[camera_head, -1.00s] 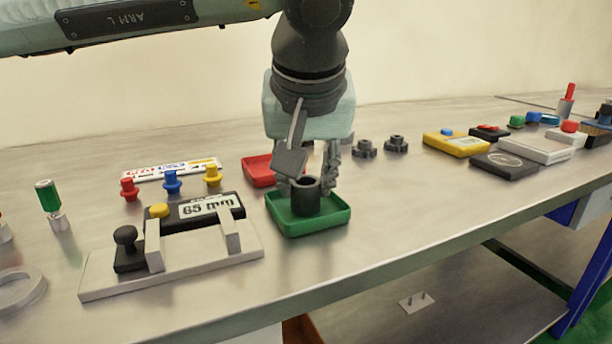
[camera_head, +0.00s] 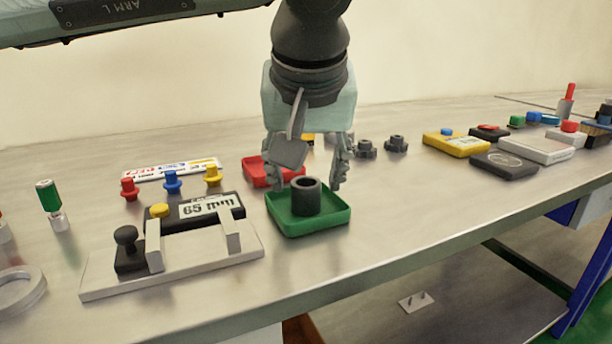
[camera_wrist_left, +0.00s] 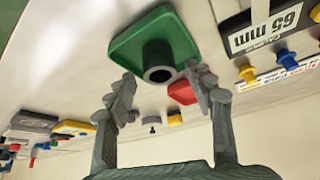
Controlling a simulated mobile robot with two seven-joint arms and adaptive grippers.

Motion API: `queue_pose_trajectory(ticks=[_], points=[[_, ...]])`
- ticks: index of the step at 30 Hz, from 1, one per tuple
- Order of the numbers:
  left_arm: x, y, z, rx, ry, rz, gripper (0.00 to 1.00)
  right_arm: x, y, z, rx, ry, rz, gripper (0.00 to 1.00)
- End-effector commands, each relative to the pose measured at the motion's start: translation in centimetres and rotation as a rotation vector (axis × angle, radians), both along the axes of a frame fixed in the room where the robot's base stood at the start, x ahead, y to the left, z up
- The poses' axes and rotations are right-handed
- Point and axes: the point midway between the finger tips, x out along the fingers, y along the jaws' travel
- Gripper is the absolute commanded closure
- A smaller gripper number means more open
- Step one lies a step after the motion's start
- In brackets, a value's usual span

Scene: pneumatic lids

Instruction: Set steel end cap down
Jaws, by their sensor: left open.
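The steel end cap (camera_head: 307,198) is a dark grey hollow cylinder standing upright in the green tray (camera_head: 328,222). In the left wrist view the end cap (camera_wrist_left: 158,62) shows its open round end, inside the green tray (camera_wrist_left: 185,35). My left gripper (camera_head: 308,180) is open, just above and behind the end cap, with its fingers spread wide to either side. In the left wrist view the left gripper's fingers (camera_wrist_left: 160,95) are apart with nothing between them. My right gripper is not in view.
A red tray (camera_head: 262,172) sits behind the green one. A gauge marked 65 mm (camera_head: 205,207) lies on a pale stand (camera_head: 190,260) to the left. Two dark knobbed parts (camera_head: 380,147) stand behind right.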

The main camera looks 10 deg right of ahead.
Motion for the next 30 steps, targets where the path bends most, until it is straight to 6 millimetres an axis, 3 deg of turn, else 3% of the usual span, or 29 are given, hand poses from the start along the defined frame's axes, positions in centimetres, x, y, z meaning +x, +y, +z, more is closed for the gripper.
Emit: queue_pose_trajectory(ticks=[9, 15, 30], points=[[-3.3, 0.6, 6.0, -0.001, -0.004, 0.0, 0.46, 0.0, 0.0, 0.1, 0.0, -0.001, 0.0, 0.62], [-4.8, 1.0, 8.7, 0.0, -0.003, 0.0, 0.46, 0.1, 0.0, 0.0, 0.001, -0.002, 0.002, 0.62], [-5.4, 1.1, 9.7, 0.001, -0.001, 0.0, 0.46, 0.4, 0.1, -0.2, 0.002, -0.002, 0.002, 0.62]])
